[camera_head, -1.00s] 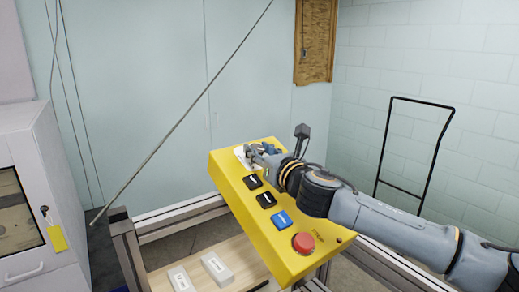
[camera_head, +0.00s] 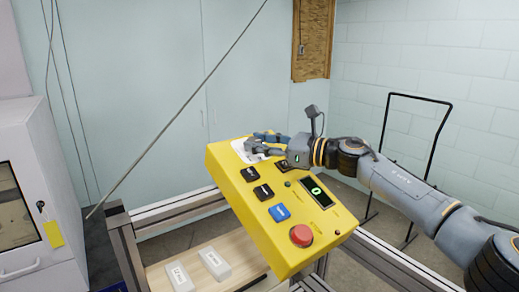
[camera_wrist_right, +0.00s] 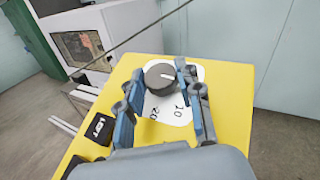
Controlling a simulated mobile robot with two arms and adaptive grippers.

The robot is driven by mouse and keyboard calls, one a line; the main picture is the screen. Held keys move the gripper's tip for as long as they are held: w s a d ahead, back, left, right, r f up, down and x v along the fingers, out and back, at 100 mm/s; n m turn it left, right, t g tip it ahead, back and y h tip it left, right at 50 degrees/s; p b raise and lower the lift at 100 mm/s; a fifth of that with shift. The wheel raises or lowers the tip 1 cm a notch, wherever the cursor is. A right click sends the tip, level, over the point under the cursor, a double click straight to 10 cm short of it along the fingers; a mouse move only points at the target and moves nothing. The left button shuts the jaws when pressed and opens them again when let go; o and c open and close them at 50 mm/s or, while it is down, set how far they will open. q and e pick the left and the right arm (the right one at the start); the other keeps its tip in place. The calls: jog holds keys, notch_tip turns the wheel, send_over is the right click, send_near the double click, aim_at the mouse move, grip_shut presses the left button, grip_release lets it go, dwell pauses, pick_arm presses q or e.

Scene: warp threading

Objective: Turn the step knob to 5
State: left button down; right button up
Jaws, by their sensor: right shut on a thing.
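The step knob (camera_wrist_right: 160,76) is a dark round knob with a pale pointer line, on a white dial plate (camera_wrist_right: 186,113) marked with numbers including 10 and 20. The plate is on a yellow control panel (camera_head: 262,225). My right gripper (camera_wrist_right: 157,80) reaches over the panel's far end, with one blue-padded finger on each side of the knob, shut on it. In the head view the right gripper (camera_head: 262,143) hides the knob. The dial's other numbers are partly hidden. My left gripper is not in view.
The panel also holds black buttons (camera_head: 263,192), a blue button (camera_head: 279,212), a red stop button (camera_head: 301,236) and a small display (camera_head: 316,191). Two white blocks (camera_head: 214,264) lie on a wooden board below. A grey cabinet (camera_head: 60,180) stands at left.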

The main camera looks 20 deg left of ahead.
jog(key=shift+w+n+g+b, duration=0.1)
jog(key=shift+n+g+b, duration=0.25)
jog(key=shift+n+g, duration=0.5)
jog(key=o, duration=1.1)
jog(key=shift+o, duration=0.2)
jog(key=d, duration=0.4)
jog(key=s+d, duration=0.1)
jog(key=d, duration=0.7)
jog(key=shift+s+r, duration=0.15)
jog(key=shift+r, duration=0.2)
